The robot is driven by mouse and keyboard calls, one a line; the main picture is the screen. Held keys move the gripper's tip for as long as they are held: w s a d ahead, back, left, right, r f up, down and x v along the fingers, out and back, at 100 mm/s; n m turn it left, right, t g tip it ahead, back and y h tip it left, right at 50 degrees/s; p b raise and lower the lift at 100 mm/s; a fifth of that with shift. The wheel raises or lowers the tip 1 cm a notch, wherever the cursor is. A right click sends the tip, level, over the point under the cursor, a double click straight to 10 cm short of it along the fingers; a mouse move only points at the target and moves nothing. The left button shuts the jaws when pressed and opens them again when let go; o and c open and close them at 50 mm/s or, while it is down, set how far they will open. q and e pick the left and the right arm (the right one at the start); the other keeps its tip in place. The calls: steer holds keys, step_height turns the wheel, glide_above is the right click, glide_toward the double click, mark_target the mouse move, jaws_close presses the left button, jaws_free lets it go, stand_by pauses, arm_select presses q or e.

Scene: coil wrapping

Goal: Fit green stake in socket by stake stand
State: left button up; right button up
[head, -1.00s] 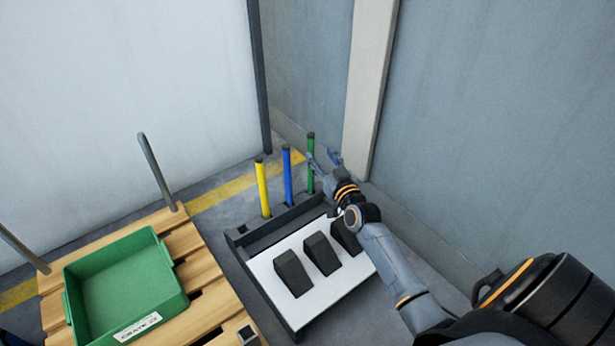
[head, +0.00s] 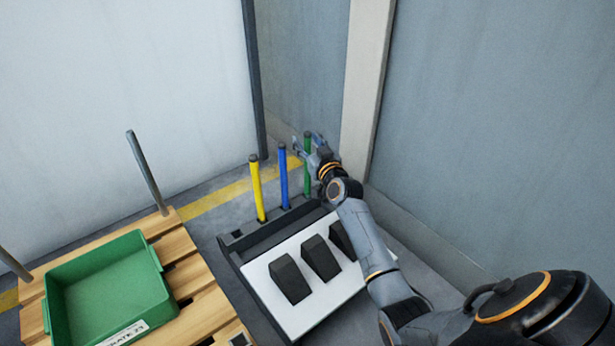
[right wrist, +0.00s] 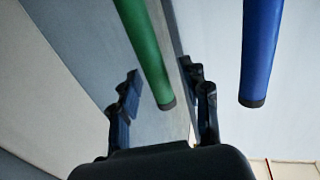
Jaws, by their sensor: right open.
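The green stake (head: 307,178) stands upright in the stake stand (head: 262,236), to the right of the blue stake (head: 283,178) and the yellow stake (head: 257,192). My right gripper (head: 306,143) is open at the upper part of the green stake. In the right wrist view the green stake (right wrist: 148,50) shows between the spread fingers (right wrist: 163,100), with no visible grip on it. A dark socket fitting (head: 238,339) at the near pallet corner, beside the stand, is partly cut off by the frame edge. My left gripper is out of view.
A wooden pallet (head: 182,247) at the left carries a green crate (head: 104,285) and two grey posts (head: 147,172). Several black wedges (head: 290,280) lie on the stand's white board. A pale pillar (head: 362,100) and grey walls rise close behind the gripper.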

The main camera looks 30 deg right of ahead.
jaws_close()
steer(key=shift+r, duration=0.1)
